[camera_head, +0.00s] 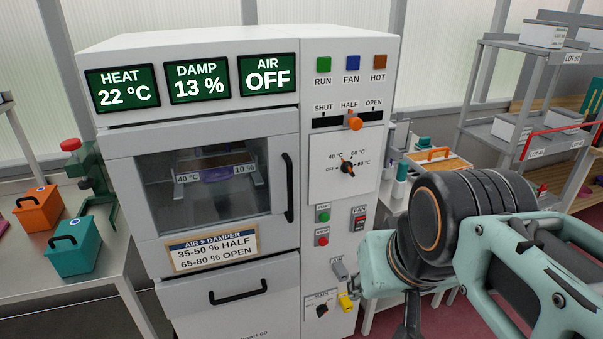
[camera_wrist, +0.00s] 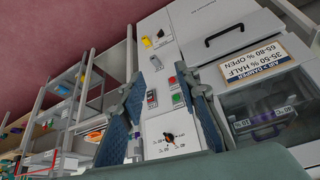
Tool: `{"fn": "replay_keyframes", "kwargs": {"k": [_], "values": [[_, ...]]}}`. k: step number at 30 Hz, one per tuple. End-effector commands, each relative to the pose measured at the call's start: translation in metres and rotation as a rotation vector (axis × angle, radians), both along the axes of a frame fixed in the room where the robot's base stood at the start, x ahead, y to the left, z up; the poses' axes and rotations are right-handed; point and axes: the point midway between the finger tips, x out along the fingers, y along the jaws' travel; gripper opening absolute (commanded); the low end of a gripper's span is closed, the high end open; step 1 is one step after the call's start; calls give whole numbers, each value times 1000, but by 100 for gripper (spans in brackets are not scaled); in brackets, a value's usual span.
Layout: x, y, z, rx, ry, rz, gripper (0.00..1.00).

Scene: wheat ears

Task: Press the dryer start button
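The dryer (camera_head: 345,65) is a white cabinet with its door shut. The green start button (camera_head: 323,207) sits above a red button (camera_head: 322,240) on its right panel. The wrist view, turned upside down, also shows the green button (camera_wrist: 177,98) and the red button (camera_wrist: 173,80). My gripper (camera_wrist: 160,72) is open and empty, with its two dark fingers apart and the button panel visible between them. In the head view my arm comes in from the right, in front of the panel's right side; I cannot tell how far the fingertips are from the buttons.
The screens read HEAT 22 °C, DAMP 13 %, AIR OFF. The orange slider (camera_head: 354,123) is at HALF. A dial (camera_head: 347,168), fan switch (camera_head: 359,217), main switch (camera_head: 322,309) and yellow piece (camera_head: 346,302) are close by. A side table (camera_head: 100,285) and shelves (camera_head: 500,85) flank the dryer.

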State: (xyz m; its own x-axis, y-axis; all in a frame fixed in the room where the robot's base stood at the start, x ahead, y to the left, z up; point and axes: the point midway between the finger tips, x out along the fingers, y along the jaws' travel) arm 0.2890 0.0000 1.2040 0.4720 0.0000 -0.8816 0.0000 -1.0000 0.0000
Motion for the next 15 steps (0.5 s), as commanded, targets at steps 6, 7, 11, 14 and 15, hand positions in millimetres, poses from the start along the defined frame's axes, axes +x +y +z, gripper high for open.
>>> {"fn": "replay_keyframes", "kwargs": {"k": [6, 7, 11, 14, 15], "values": [[0, 0, 0, 0, 0, 0, 3], [0, 0, 0, 0, 0, 0, 0], [0, 0, 0, 0, 0, 0, 0], [0, 0, 0, 0, 0, 0, 0], [0, 0, 0, 0, 0, 0, 0]]}}
